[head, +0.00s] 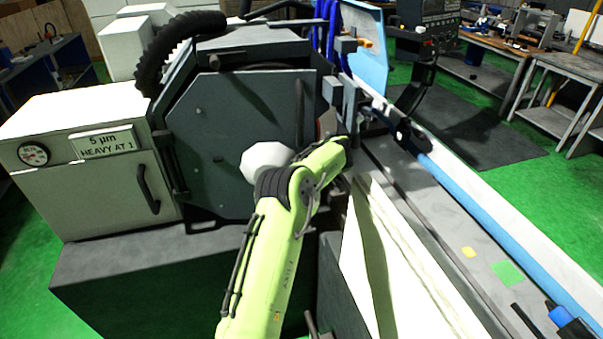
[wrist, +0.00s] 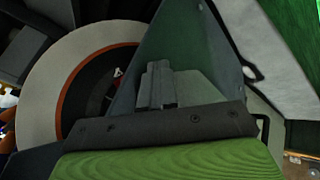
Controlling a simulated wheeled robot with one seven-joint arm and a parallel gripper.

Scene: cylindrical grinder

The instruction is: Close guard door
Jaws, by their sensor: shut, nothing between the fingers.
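The guard door (head: 235,130) is a large dark grey panel with cut corners on the front of the grinder, with hinges at its left edge. A dark vertical handle (head: 299,112) stands near its right edge. In the wrist view the grinding wheel (wrist: 45,85), a pale disc with an orange ring, shows uncovered at left. A smooth grey-green panel stands behind my gripper (wrist: 157,85); I cannot tell whether it is the door. My gripper is shut and empty. In the head view my arm hides it, near the door's right edge; contact cannot be told.
A white cabinet (head: 90,165) with a gauge and a handle stands left of the door. A black ribbed hose (head: 175,50) arches above. The machine bed (head: 440,220) runs to the lower right. Benches (head: 560,95) stand at the far right, with open green floor around.

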